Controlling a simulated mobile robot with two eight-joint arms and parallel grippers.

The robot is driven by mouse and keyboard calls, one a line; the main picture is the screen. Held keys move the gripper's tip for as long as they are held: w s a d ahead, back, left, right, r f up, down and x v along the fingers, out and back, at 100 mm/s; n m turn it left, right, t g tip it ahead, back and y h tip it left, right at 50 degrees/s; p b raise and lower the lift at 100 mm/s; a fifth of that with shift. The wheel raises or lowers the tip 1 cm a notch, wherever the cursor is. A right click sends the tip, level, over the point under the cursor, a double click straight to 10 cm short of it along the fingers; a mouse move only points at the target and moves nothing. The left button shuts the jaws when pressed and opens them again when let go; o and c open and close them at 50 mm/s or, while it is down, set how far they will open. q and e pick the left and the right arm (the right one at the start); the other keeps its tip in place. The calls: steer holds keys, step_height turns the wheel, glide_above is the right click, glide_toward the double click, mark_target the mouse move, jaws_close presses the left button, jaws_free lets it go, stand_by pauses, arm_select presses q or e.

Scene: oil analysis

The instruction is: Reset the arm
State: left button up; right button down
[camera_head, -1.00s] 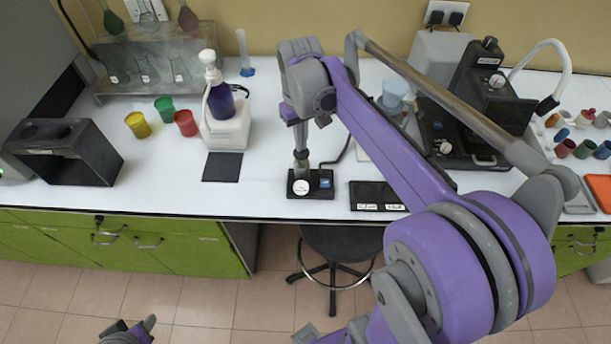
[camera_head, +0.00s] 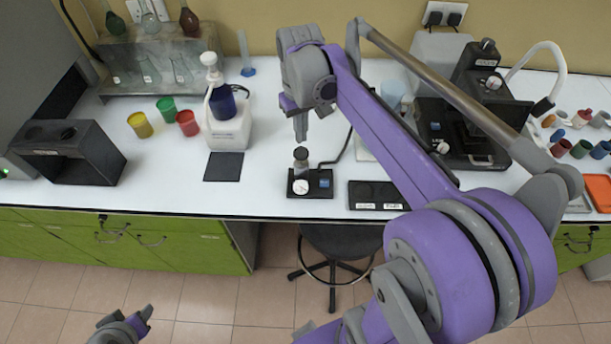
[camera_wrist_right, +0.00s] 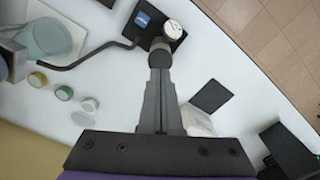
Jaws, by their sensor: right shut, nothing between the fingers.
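My right gripper (camera_head: 300,138) hangs above a small black device (camera_head: 322,189) with a white dial and a blue button. Its fingers are together and empty. A small dark-topped vial or post (camera_head: 301,157) stands upright on the device, just below the fingertips with a small gap. In the right wrist view, the closed fingers (camera_wrist_right: 160,72) point at the device (camera_wrist_right: 150,18), and a round grey top shows at their tips. My left gripper (camera_head: 148,313) shows only in part at the lower left, away from the bench; its jaw state is unclear.
A white pump bottle (camera_head: 228,130), red cup (camera_head: 187,123), green cup (camera_head: 166,107) and yellow cup (camera_head: 140,125) stand to the left. A black pad (camera_head: 377,196) lies right of the device. A microscope-like instrument (camera_head: 470,115) stands farther right. A stool (camera_head: 340,240) is below the bench edge.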

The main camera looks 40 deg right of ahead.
step_height(320, 180, up, 3)
steer(key=shift+w+f+p, duration=0.1)
steer(key=shift+f+p, duration=0.1)
steer(key=shift+p, duration=0.25)
steer(key=s+a+f+n+t, duration=0.1)
steer(key=s+a+f+t, duration=0.2)
steer(key=s+a+f, duration=0.2)
steer(key=s+a+f+n+t, duration=0.1)
steer(key=s+a+f+t, duration=0.2)
steer(key=a, duration=0.6)
step_height(320, 180, down, 2)
steer(key=shift+s+f, duration=0.1)
steer(key=shift+s, duration=0.95)
